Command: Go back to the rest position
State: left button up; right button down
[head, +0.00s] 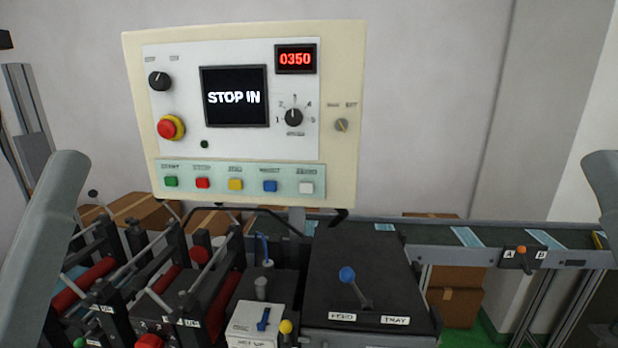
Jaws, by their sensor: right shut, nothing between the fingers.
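The control panel (335,110) stands upright at the back. Its screen (234,97) reads "STOP IN" and its red counter (295,59) reads 0350. My left arm (40,250) comes in along the left edge, and its gripper is out of the picture. My right arm (606,185) shows at the right edge. Only a small dark part of my right gripper (606,334) shows in the lower right corner; it is shut and empty, apart from the panel and levers.
A blue-knobbed lever (347,275) stands on the dark feed/tray box (390,262). A conveyor (480,238) carrying blue masks runs to the right, with an orange-knobbed A/B switch (522,250). Red rollers (98,272) and frames fill the lower left. Cardboard boxes (455,300) stand behind.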

notch_tip(320, 180, up, 25)
jog(key=p, duration=2.1)
jog(key=shift+p, duration=0.3)
jog(key=shift+f, duration=0.1)
